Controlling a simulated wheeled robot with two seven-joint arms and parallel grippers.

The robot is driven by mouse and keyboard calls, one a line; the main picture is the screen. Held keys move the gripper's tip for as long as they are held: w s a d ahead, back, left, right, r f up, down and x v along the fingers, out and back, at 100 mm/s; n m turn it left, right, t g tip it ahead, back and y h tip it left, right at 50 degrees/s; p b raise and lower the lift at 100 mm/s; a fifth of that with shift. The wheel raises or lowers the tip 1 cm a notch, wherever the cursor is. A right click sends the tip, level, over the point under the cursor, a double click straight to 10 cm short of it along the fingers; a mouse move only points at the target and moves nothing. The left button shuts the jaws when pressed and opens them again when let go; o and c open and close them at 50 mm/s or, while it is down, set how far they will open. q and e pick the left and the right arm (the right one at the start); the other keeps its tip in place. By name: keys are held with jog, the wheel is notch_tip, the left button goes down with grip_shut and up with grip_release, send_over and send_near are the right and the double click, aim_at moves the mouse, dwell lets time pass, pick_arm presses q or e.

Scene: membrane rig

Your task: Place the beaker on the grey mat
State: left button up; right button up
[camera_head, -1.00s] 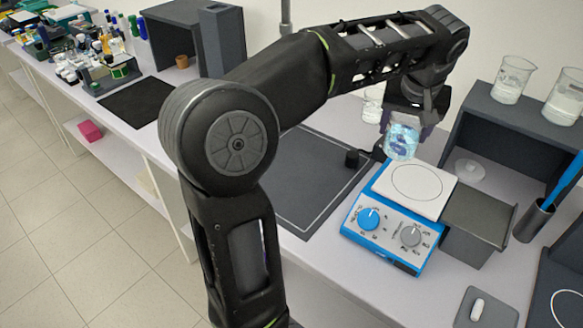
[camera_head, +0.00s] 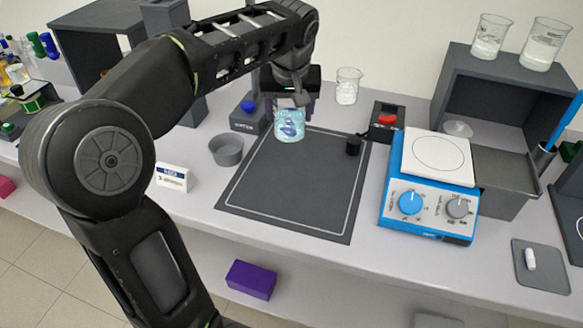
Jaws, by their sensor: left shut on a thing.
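The beaker (camera_head: 290,125) is clear glass with blue liquid in it. My left gripper (camera_head: 289,106) is shut on it from above and behind. The beaker appears upright over the far part of the grey mat (camera_head: 290,190), which has a white outline. I cannot tell whether its base touches the mat or hangs a little above it. My right gripper is not in view.
A blue stirrer hotplate (camera_head: 432,180) stands right of the mat, its white top bare. A small black cylinder (camera_head: 353,145) stands at the mat's right edge. A grey bowl (camera_head: 226,150) and a sign (camera_head: 171,177) are at left. The mat's near part is clear.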

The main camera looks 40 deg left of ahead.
pick_arm(q)
jog(key=shift+d, duration=0.1)
send_near(290, 157)
jog(key=shift+w+a, duration=0.45)
jog(key=shift+w, duration=0.1)
jog(key=shift+f, duration=1.85)
jog(key=shift+f, duration=0.2)
jog(key=o, duration=1.7)
jog(key=shift+c, duration=0.2)
jog(key=shift+r, duration=0.15)
